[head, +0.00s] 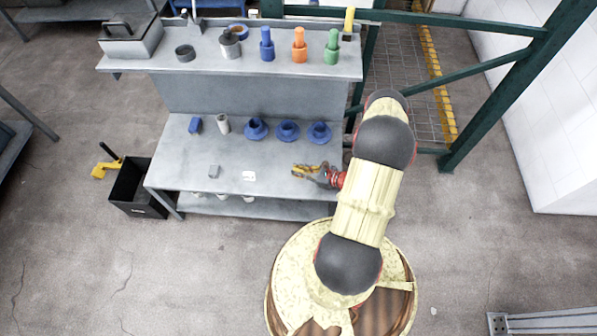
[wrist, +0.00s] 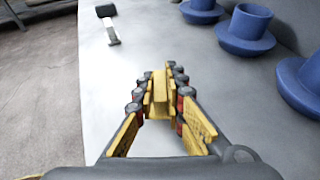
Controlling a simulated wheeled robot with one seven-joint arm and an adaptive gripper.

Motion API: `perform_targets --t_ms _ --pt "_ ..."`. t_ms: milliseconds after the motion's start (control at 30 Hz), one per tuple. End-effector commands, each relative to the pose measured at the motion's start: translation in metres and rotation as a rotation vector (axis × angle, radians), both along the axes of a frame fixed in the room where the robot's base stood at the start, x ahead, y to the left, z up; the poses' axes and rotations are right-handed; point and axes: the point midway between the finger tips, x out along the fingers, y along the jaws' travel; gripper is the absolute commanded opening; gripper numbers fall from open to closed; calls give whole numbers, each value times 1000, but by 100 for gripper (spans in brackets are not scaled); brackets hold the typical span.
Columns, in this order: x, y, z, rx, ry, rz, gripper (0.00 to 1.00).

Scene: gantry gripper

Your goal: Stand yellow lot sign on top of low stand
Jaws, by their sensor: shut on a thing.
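The yellow lot sign (wrist: 158,100) is between the fingers of my gripper (wrist: 156,88) in the wrist view; the fingers press it from both sides. In the head view my gripper (head: 308,171) is over the right part of the grey workbench, and the sign is hard to tell from the yellow fingers. Whether the sign touches the bench is unclear. A small grey block (head: 214,171), which looks like the low stand, is on the bench to the left of my gripper. It also shows far ahead in the wrist view (wrist: 105,11). Its top looks bare.
A white card (head: 249,176) lies between the block and my gripper. Blue flanged parts (head: 287,131) line the back of the workbench (head: 180,172), with a grey cylinder (head: 223,124) and a blue block (head: 195,124). A black bin (head: 133,188) stands on the floor at left.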

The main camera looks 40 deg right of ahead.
Motion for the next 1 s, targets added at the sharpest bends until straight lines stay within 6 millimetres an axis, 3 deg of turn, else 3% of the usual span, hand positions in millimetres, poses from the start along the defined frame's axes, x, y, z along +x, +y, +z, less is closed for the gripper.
perform_targets --t_ms 233,267,567,1000 --pt "0 0 -3 0 0 0 0" --pt "0 0 -2 1 0 0 13" --pt "0 0 -2 1 1 0 30" --pt "-5 -2 4 1 1 -3 30"
